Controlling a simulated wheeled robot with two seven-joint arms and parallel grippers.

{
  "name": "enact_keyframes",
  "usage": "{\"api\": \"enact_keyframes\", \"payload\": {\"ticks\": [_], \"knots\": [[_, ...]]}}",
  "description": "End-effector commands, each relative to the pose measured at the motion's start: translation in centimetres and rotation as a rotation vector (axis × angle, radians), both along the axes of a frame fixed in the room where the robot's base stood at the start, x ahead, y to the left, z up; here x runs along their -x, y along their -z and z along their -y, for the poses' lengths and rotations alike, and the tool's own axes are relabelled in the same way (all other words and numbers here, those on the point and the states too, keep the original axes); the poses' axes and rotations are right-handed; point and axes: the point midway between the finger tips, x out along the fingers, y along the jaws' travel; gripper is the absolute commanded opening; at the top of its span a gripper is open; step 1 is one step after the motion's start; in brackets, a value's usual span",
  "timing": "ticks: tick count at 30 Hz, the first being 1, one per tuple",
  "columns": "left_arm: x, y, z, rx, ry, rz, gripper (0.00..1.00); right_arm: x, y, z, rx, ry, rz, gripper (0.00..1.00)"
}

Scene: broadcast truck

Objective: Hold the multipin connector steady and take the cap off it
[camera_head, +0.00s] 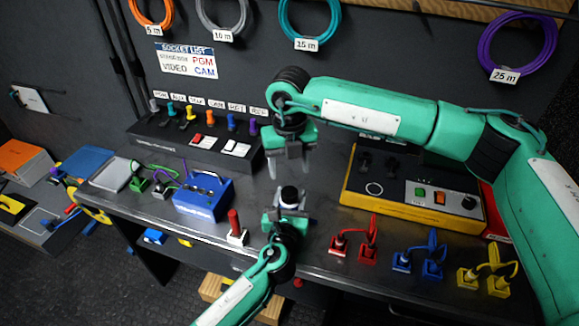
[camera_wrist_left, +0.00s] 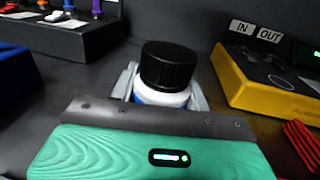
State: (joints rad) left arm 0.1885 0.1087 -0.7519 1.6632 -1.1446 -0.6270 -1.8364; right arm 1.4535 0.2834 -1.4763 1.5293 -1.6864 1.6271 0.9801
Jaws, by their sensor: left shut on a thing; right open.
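The multipin connector (camera_wrist_left: 160,98) shows as a white and blue cylinder standing upright on the dark bench, with a ribbed black cap (camera_wrist_left: 168,65) on its top. The left gripper is shut on the connector's body, one finger on each side and below the cap. My right gripper (camera_head: 290,164) is open and empty, pointing down. It hangs above the cap, clearly apart from it. The lower part of the connector is hidden behind the left gripper.
A blue box (camera_head: 203,197) and a red-topped plug (camera_head: 235,230) stand to the left. A yellow-edged panel (camera_head: 415,195) stands to the right, with red (camera_head: 354,244), blue (camera_head: 419,257) and yellow (camera_head: 487,272) cabled plugs along the front. A socket box (camera_head: 195,140) is behind.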

Motion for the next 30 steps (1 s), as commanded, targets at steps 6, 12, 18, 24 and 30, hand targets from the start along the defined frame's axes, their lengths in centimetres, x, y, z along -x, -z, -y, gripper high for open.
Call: {"api": "enact_keyframes", "payload": {"ticks": [6, 12, 18, 24, 30], "knots": [[0.0, 0.1, 0.0, 0.000, 0.000, -0.001, 0.00, 0.0, 0.0, 0.0, 0.000, 0.356, 0.000, 0.60], [0.0, 0.1, 0.0, 0.000, 0.000, -0.001, 0.00, 0.0, 0.0, 0.0, 0.000, 0.667, 0.000, 0.60], [0.0, 0.1, 0.0, -0.001, 0.000, -0.001, 0.00, 0.0, 0.0, 0.0, 0.000, 0.880, 0.000, 0.60], [0.0, 0.1, 0.0, -0.001, 0.000, -0.001, 0.00, 0.0, 0.4, 0.0, 0.001, 0.961, -0.001, 0.60], [0.0, 0.1, 0.0, -0.001, 0.000, -0.001, 0.00, 0.1, 2.8, 0.0, 0.002, 0.967, -0.003, 0.60]]}}
